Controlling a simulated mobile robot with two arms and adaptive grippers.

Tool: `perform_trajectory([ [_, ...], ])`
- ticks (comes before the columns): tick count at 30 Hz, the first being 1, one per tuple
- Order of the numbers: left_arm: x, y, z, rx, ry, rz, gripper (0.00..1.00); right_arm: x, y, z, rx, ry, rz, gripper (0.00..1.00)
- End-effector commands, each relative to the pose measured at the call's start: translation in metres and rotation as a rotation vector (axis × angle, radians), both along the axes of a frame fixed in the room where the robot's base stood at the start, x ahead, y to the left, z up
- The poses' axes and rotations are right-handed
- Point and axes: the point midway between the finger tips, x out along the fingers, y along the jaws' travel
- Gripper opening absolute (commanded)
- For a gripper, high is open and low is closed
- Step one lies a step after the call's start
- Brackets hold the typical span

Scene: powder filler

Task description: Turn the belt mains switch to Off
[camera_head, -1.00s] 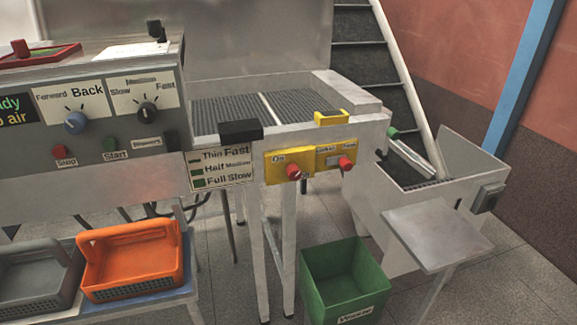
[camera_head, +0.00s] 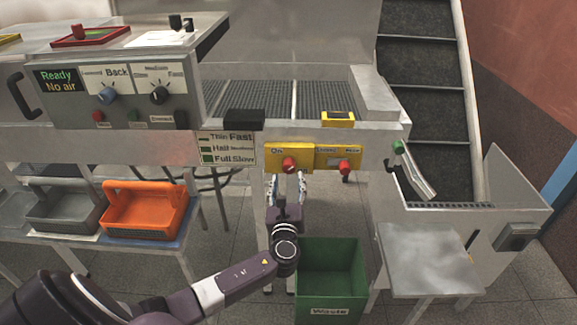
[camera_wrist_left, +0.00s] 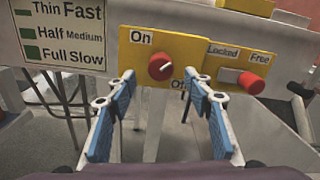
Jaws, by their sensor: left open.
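The belt mains switch is a red knob (camera_head: 289,164) on a yellow plate on the front of the belt frame. In the left wrist view the knob (camera_wrist_left: 160,67) has "On" at its upper left and "Off" at its lower right, partly covered by a finger. A short white mark on the knob points roughly right. My left gripper (camera_head: 287,184) is just below and in front of the switch. In the left wrist view its blue-padded fingers (camera_wrist_left: 161,88) are spread, one to each side below the knob, with nothing between them. My right gripper is not visible.
A second red knob (camera_head: 345,167) marked Locked and Free sits to the right. A speed label (camera_head: 227,149) is to the left. A green waste bin (camera_head: 330,262) stands below. An orange basket (camera_head: 146,210) and a grey basket (camera_head: 62,208) are at the left.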

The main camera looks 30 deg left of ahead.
Motion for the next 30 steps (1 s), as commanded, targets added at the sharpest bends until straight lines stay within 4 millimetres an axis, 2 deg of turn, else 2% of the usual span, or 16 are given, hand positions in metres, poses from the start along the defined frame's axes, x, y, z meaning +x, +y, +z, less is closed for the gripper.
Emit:
perform_trajectory([
  [5, 0.023, 0.014, 0.001, -0.001, 0.000, 0.002, 0.47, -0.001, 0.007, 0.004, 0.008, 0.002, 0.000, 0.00],
  [9, 0.040, 0.025, 0.000, -0.004, 0.001, 0.001, 0.47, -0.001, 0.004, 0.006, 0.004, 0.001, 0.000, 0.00],
  [15, 0.055, 0.034, -0.001, -0.006, 0.001, 0.000, 0.47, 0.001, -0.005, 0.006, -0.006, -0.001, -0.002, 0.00],
  [26, 0.059, 0.036, -0.002, -0.007, 0.002, -0.001, 0.47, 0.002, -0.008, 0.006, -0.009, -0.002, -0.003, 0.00],
  [30, 0.059, 0.036, -0.002, -0.007, 0.002, -0.001, 0.34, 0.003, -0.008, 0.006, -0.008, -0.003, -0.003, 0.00],
])
